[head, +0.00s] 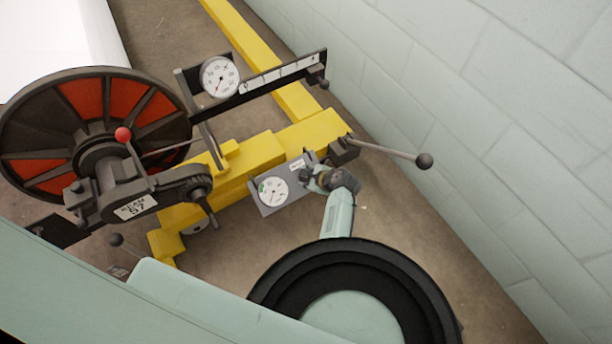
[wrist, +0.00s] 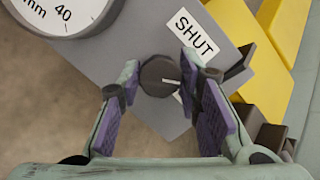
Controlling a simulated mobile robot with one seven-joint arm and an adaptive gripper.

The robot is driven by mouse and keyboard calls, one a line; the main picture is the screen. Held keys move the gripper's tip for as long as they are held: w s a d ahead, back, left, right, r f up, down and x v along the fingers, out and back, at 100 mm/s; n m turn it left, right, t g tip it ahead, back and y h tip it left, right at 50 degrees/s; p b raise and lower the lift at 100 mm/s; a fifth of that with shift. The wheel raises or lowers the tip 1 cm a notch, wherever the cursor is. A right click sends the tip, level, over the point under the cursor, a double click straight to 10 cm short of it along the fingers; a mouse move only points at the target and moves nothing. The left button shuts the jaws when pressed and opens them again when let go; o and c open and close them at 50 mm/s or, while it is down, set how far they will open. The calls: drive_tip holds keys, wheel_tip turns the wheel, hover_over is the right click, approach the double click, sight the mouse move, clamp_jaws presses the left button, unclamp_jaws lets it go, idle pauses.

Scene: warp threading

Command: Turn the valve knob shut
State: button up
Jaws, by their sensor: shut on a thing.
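The valve knob (wrist: 158,76) is a dark, faceted disc on a grey panel (wrist: 112,70). A short white line on its face runs toward the right of the wrist view. A white label reading SHUT (wrist: 194,34) is above and right of the knob. My gripper (wrist: 160,80) is closed around the knob, with one finger on each side. In the head view my gripper (head: 313,177) is at the right end of the grey panel (head: 262,207), and the knob is mostly hidden there. Another pale patch beside the right finger is mostly covered.
A round gauge (head: 273,191) is on the same panel, left of my gripper. The panel is beside a yellow beam (head: 262,152). A lever with a black ball (head: 424,161) sticks out to the right. A larger dial (head: 220,77) and a red-panelled wheel (head: 82,98) are further left.

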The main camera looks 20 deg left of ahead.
drive_tip(key=n+g, duration=0.1)
drive_tip(key=n, duration=0.4)
drive_tip(key=shift+n, duration=0.4)
drive_tip(key=n+h, duration=0.1)
drive_tip(key=n, duration=0.4)
drive_tip(key=shift+n+g+p, duration=0.3)
drive_tip(key=shift+g+p, duration=0.05)
drive_tip(key=shift+g, duration=0.05)
drive_tip(key=o, duration=1.1)
drive_tip(key=shift+o, duration=0.2)
drive_tip(key=v, duration=1.2)
drive_tip(key=shift+a, duration=0.1)
